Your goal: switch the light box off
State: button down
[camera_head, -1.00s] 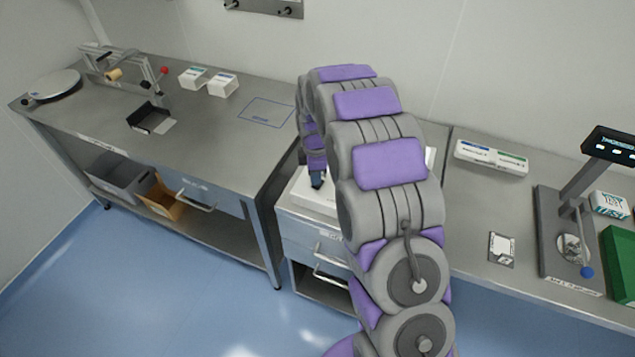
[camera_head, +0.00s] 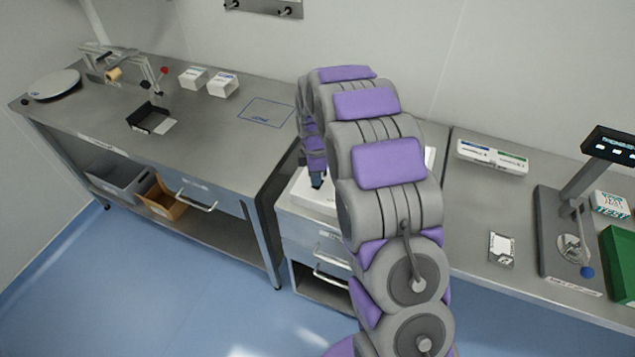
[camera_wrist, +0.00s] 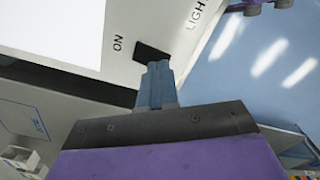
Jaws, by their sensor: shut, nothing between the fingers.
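The light box (camera_head: 309,197) is a white flat box on the cabinet between the two benches, partly hidden by my arm in the head view. In the wrist view its white front rim (camera_wrist: 120,72) carries a black rocker switch (camera_wrist: 150,52) with "ON" printed on one side and "LIGH..." on the other. A bright white panel (camera_wrist: 62,30) shows beside the rim. My gripper (camera_wrist: 157,68) is shut and empty, its blue fingertips at the switch's edge. I cannot tell whether they touch it. In the head view the gripper (camera_head: 316,181) shows over the box's left part.
The left bench (camera_head: 200,125) holds small white boxes (camera_head: 222,84), a black tray (camera_head: 150,118) and a round plate (camera_head: 55,84). The right bench (camera_head: 470,220) holds a stand with a display (camera_head: 560,225) and a green bin (camera_head: 618,262). Drawers (camera_head: 318,245) are below the light box.

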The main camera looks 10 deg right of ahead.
jog(key=shift+f, duration=0.8)
dwell(0.4)
jog(key=shift+r, duration=0.15)
jog(key=shift+r+p, duration=1.2)
jog(key=shift+r, duration=2.15)
jog(key=shift+r, duration=0.1)
jog(key=s+r+m, duration=0.4)
jog(key=s, duration=0.6)
jog(key=s+r+m+g+b, duration=0.1)
jog(key=s+r+m, duration=0.35)
jog(key=s, duration=0.45)
jog(key=s+r+m, duration=0.3)
jog(key=s+r, duration=0.1)
jog(key=s, duration=0.6)
jog(key=s+m, duration=0.5)
jog(key=s, duration=0.8)
jog(key=shift+f+g, duration=0.2)
jog(key=shift+g, duration=0.2)
